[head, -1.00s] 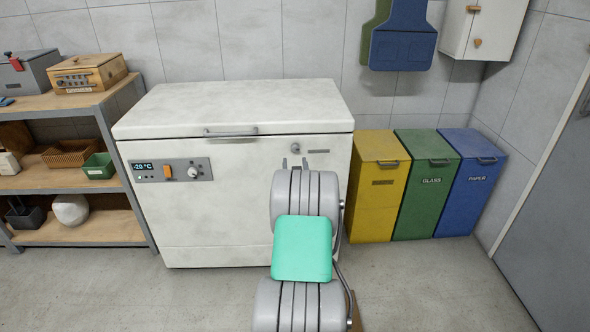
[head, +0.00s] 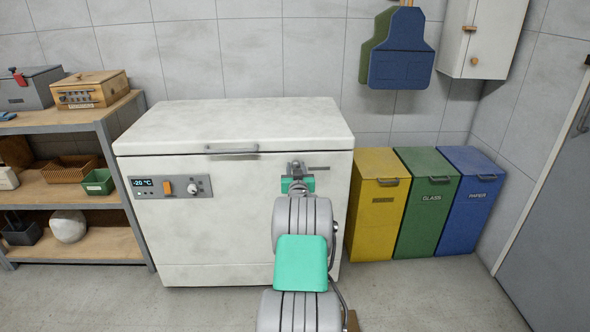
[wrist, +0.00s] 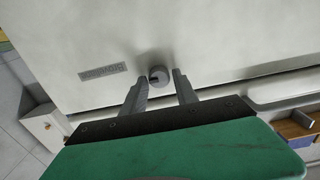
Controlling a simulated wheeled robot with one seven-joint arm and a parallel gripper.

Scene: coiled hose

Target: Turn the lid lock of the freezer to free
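The white chest freezer (head: 215,235) stands against the wall with its lid (head: 240,120) shut. In the wrist view its lid lock (wrist: 158,76) is a round grey knob with a dark slot, on the front near a small label plate (wrist: 103,72). My gripper (wrist: 161,74) is open, its two fingertips on either side of the knob with a small gap visible on each side. I cannot tell how deep the fingers reach around it. In the head view my gripper (head: 296,167) is at the freezer's upper right front and mostly covers the lock.
The lid handle (head: 232,150) is left of my gripper. A control panel (head: 171,187) with display, orange switch and knob is further left. Yellow (head: 378,225), green (head: 426,215) and blue (head: 467,210) bins stand at the right. A shelf (head: 75,190) stands at the left.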

